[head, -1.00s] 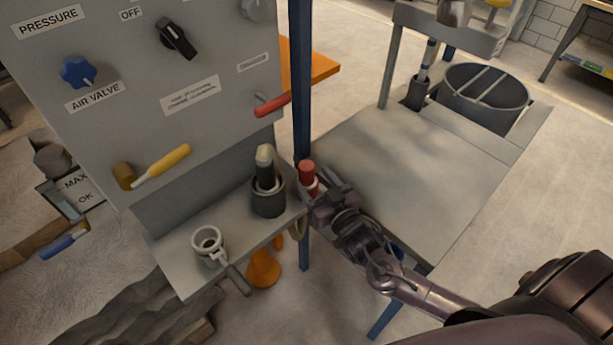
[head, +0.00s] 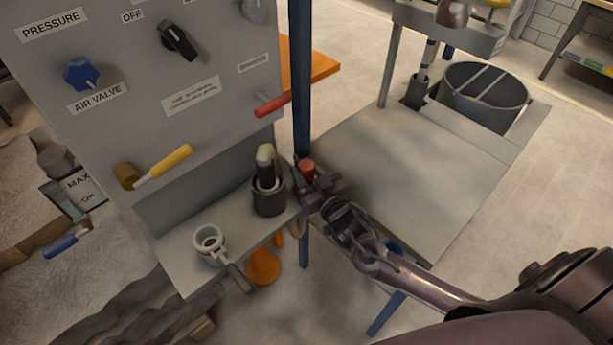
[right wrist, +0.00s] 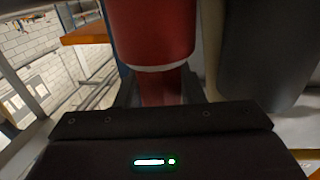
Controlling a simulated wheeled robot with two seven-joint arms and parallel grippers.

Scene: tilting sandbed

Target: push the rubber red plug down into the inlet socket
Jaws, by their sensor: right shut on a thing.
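The red plug (head: 307,168) is upright at the right end of the panel's shelf, its red top showing above my right gripper (head: 307,186). In the right wrist view the plug (right wrist: 152,30) is a wide red cylinder with a pale lower rim and a narrower red part between the fingers. My right gripper is shut on it. The plug's lower end is hidden, so I cannot tell whether it touches a socket. I cannot make out the inlet socket for certain. My left gripper is not in view.
A dark cup (head: 270,203) holding a pale-topped piece stands close left of the plug. A pale ring fitting (head: 209,251) with a dark handle is on the shelf (head: 180,270). A blue post (head: 301,90) rises behind. A grey tabletop (head: 420,170) lies clear at right.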

